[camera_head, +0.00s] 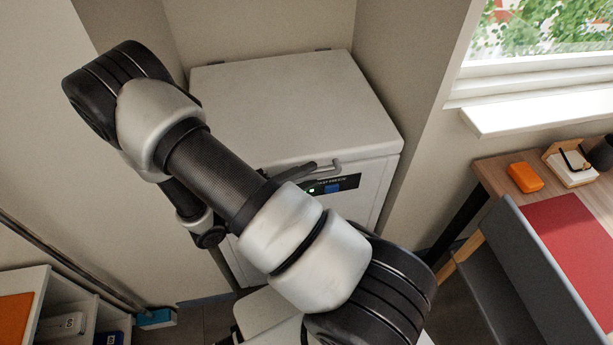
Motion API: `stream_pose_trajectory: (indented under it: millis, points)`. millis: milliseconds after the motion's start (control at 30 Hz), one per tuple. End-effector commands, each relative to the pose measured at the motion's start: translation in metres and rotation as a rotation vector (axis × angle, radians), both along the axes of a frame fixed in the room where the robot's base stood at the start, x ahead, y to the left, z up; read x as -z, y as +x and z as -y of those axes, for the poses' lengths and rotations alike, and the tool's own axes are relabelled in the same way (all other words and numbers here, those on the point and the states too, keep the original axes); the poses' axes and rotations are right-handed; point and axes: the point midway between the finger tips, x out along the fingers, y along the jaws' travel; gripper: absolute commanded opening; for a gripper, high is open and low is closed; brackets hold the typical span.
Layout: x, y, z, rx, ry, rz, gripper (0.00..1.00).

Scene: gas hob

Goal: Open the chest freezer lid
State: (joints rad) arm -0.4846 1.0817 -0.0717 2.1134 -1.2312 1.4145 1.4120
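The white chest freezer (370,194) stands in the alcove in the head view. Its lid (290,100) lies flat and looks closed. A grey bar handle (335,167) sticks out at the front edge of the lid, above a dark control panel (347,184). My gripper (305,167) shows only as dark finger parts beside the handle's left end. My arm hides the rest of it and much of the freezer's front. I cannot tell whether the fingers touch the handle or how far apart they are.
Walls stand close at both sides and behind the freezer. At right are a wooden desk (490,170) with an orange box (525,177), a grey chair (490,262) and a window sill (540,115). A low white shelf (75,290) stands at lower left.

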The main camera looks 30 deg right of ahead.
Motion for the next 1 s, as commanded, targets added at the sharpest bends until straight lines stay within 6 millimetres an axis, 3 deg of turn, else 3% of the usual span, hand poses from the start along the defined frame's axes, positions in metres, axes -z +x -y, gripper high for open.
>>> stream_pose_trajectory:
  millis: [333, 533, 833, 1000]
  points:
    - [0.0, 0.0, 0.005, 0.001, 0.0, 0.0, 0.31]
    - [0.0, 0.0, 0.005, 0.001, 0.0, 0.0, 0.0]
    - [-0.004, 0.0, 0.005, 0.001, 0.001, -0.004, 0.0]
    - [-0.026, 0.0, 0.004, 0.001, 0.009, -0.033, 0.0]
